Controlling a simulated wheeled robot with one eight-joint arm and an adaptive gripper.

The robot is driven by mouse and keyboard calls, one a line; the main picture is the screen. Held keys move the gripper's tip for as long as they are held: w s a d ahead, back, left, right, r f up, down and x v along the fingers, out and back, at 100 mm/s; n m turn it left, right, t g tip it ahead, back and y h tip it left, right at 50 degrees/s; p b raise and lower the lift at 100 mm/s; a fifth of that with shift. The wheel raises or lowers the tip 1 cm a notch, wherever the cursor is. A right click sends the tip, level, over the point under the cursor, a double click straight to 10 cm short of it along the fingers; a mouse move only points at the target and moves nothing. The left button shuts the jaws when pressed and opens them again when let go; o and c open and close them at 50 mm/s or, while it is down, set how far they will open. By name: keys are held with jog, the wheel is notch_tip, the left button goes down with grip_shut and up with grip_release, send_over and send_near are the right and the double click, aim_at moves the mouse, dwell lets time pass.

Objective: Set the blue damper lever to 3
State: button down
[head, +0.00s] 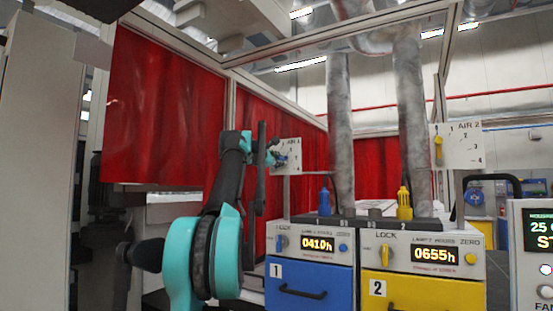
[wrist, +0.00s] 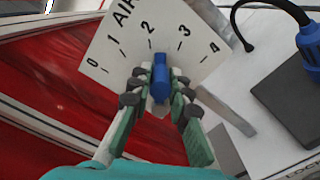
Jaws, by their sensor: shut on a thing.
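The blue damper lever (wrist: 160,78) stands on the white AIR 1 scale plate (wrist: 105,50), which is marked 0 to 4. In the wrist view the lever points up, between the 2 and 3 marks and nearer 2. My gripper (wrist: 157,84) is shut on the lever, with one finger on each side of it. In the head view my gripper (head: 276,155) is at the AIR 1 plate (head: 294,148) and mostly hides the lever there.
A yellow lever (head: 438,148) is on the AIR 2 plate (head: 461,156) at right. Grey ducts (head: 341,130) rise beside the AIR 1 plate. Below are a blue plug (head: 325,200), a yellow plug (head: 404,202) and two cabinets, blue (head: 300,273) and yellow (head: 423,287). Red curtains (head: 165,100) hang behind.

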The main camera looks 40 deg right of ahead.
jog(key=shift+s+d+f+m, duration=0.1)
jog(key=shift+s+f+m, duration=0.2)
jog(key=shift+m, duration=0.4)
jog(key=shift+s+f+m, duration=0.1)
jog(key=shift+f+m, duration=0.25)
jog(key=shift+m, duration=0.35)
jog(key=c, duration=1.4)
grip_release()
jog(key=v, duration=1.2)
jog(key=shift+f, duration=0.1)
